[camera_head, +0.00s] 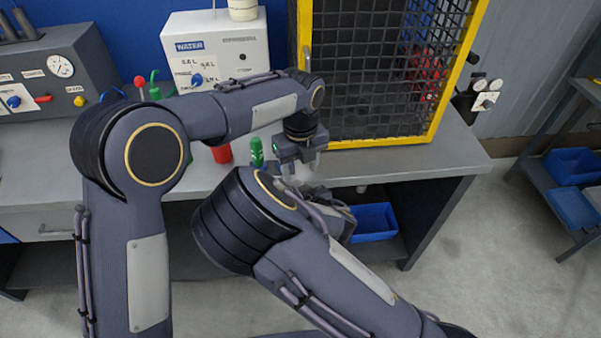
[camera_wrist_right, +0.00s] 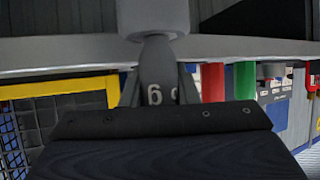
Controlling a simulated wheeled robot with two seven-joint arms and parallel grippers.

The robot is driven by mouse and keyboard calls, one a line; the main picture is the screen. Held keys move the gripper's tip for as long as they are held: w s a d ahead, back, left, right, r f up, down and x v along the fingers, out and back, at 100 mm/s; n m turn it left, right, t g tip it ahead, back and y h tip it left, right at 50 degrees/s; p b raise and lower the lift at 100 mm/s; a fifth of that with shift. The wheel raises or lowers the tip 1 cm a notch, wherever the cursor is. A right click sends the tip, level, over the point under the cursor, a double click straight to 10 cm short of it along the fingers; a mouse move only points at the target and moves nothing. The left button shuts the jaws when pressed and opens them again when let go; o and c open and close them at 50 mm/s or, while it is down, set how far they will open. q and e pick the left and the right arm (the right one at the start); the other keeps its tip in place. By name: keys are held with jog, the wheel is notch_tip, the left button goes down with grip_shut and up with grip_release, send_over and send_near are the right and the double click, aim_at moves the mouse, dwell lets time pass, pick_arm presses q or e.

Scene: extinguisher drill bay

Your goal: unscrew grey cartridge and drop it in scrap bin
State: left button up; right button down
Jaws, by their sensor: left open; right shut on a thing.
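In the right wrist view my right gripper (camera_wrist_right: 158,88) is shut on a grey cartridge (camera_wrist_right: 155,72) with "6" and part of another mark on it. The cartridge's narrowing end meets a wider pale grey cylinder (camera_wrist_right: 154,17); I cannot tell whether they are still threaded together. In the head view my left gripper (camera_head: 297,167) is open, pointing down at the bench's front edge, close to a pale grey piece below it. My right forearm hides most of the right gripper there. A blue bin (camera_head: 372,222) sits under the bench; I see no scrap label.
The bench (camera_head: 400,165) holds a yellow-framed mesh cage (camera_head: 365,75), a white WATER box (camera_head: 215,50), a gauge panel (camera_head: 50,70), a red cup (camera_head: 222,153) and a green bottle (camera_head: 257,152). More blue bins (camera_head: 573,167) stand on a rack at right. Floor between is clear.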

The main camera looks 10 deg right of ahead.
aim_at(298, 183)
pick_arm(q)
notch_tip(298, 183, up, 6)
jog(key=f, duration=1.2)
jog(key=shift+a, duration=0.3)
jog(key=shift+r, duration=0.1)
jog(key=c, duration=1.1)
jog(key=o, duration=1)
